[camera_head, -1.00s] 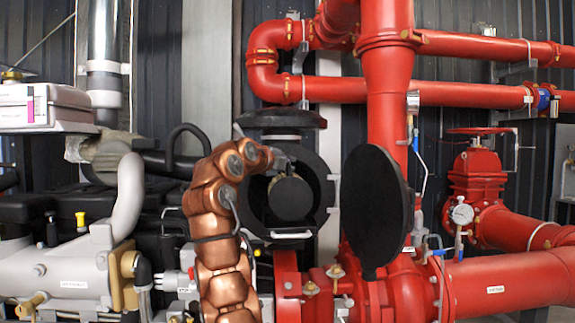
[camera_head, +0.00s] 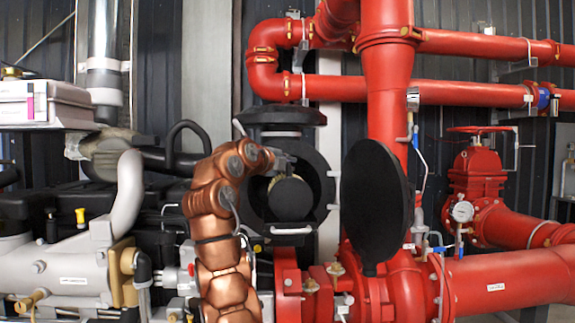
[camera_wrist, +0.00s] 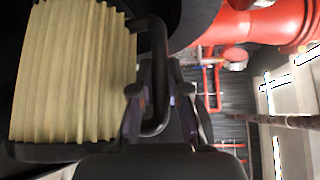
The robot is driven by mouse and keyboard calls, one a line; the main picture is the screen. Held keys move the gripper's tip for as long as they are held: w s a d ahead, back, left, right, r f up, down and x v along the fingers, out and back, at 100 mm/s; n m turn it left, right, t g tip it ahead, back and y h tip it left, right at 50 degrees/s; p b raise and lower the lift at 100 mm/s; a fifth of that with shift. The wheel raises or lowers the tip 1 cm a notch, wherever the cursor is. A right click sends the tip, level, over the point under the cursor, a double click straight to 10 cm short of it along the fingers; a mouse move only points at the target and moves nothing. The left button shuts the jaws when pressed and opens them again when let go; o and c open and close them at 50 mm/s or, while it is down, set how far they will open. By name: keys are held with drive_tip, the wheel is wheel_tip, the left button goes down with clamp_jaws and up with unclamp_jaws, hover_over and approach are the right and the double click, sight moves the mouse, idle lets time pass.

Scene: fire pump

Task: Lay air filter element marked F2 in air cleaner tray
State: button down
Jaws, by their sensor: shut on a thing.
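The air cleaner (camera_head: 327,190) is a round black housing with its front open. The filter element (camera_head: 290,198) sits inside its opening, its round end facing out, above the black tray lip (camera_head: 292,229). In the wrist view the filter element (camera_wrist: 72,75) shows cream pleats and a black end cap. Its black loop handle (camera_wrist: 158,60) is between the fingers of my gripper (camera_wrist: 158,105), which is shut on it. In the head view my gripper (camera_head: 284,160) reaches in at the opening's upper left. No F2 mark is legible, and whether the element touches the tray cannot be told.
The round black cover (camera_head: 376,205) hangs open just right of the housing. Red pump pipework (camera_head: 395,290) lies below and right. Grey engine parts (camera_head: 75,270) are at left. A vertical red pipe (camera_head: 388,110) rises behind the cover.

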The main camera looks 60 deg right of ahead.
drive_tip(key=shift+f, duration=0.3)
drive_tip(key=c, duration=1.1)
unclamp_jaws()
drive_tip(key=shift+w+a, duration=0.1)
drive_tip(key=shift+a, duration=0.55)
drive_tip(key=a, duration=0.3)
drive_tip(key=a+r, duration=0.1)
drive_tip(key=a, duration=0.6)
drive_tip(key=shift+s+a+r, duration=0.3)
drive_tip(key=shift+s+a, duration=0.05)
